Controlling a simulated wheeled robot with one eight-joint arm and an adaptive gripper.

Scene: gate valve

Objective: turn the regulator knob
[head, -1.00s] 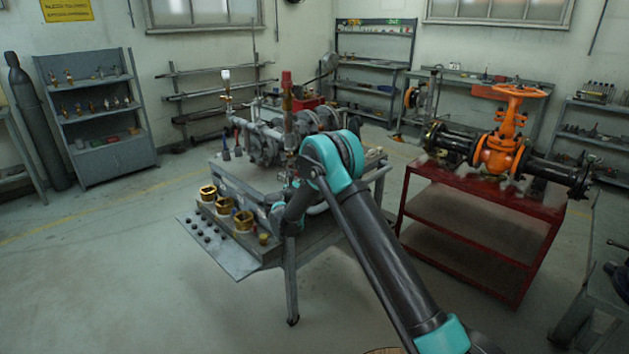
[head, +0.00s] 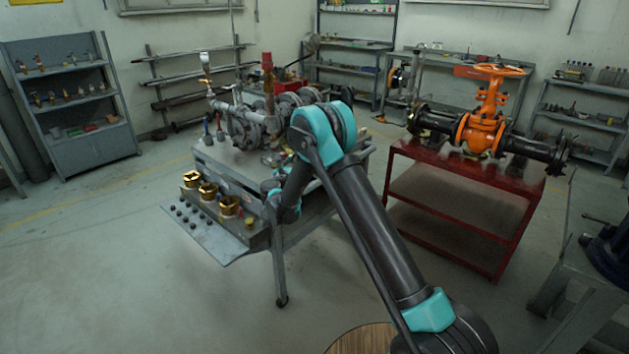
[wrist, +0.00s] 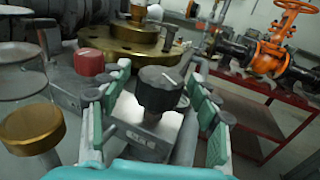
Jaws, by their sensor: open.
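A black round knob (wrist: 160,90) with a white line on its top sits on a pale grey labelled block in the wrist view; I take it as the regulator knob. My gripper (wrist: 160,78) is open, its green-padded fingers on the left and right of the knob. The knob is between them, with gaps visible on both sides; I cannot tell whether the fingertips reach fully down beside it. In the head view my arm hides the knob, and the gripper cannot be made out clearly at the grey workbench (head: 215,158).
A red knob (wrist: 89,62), a brass flange (wrist: 125,40) and a brass cap (wrist: 32,128) stand close to the left finger. An orange gate valve (head: 483,128) rests on a red cart (head: 450,205) to the right. The floor at front left is clear.

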